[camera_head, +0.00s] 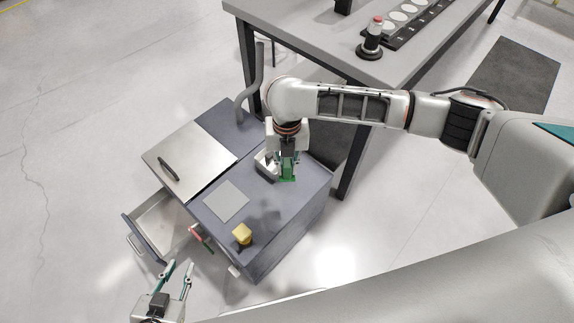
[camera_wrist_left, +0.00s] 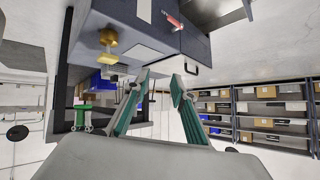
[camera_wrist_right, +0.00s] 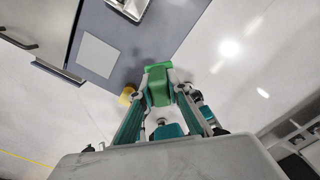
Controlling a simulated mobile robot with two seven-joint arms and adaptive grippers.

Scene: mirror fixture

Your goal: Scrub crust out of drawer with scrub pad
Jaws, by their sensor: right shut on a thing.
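My right gripper (camera_head: 288,164) is shut on a green block, which I take as the scrub pad (camera_wrist_right: 158,85), over the cabinet top's right part, beside a small metal tray (camera_head: 263,166). I cannot tell whether the pad touches the top. The open drawer (camera_head: 128,226) sticks out from the cabinet's left side, with a pale interior. I cannot make out any crust in it. My left gripper (camera_head: 179,267) is open and empty in front of the cabinet, below the drawer in the head view. Its parted fingers (camera_wrist_left: 160,80) show in the left wrist view.
The grey cabinet (camera_head: 290,215) carries a metal lid with a dark handle (camera_head: 190,160), a flat grey plate (camera_head: 226,201) and a yellow object (camera_head: 242,233). A red-handled item (camera_head: 199,238) is on its front. A workbench (camera_head: 310,40) stands behind. Floor at left is clear.

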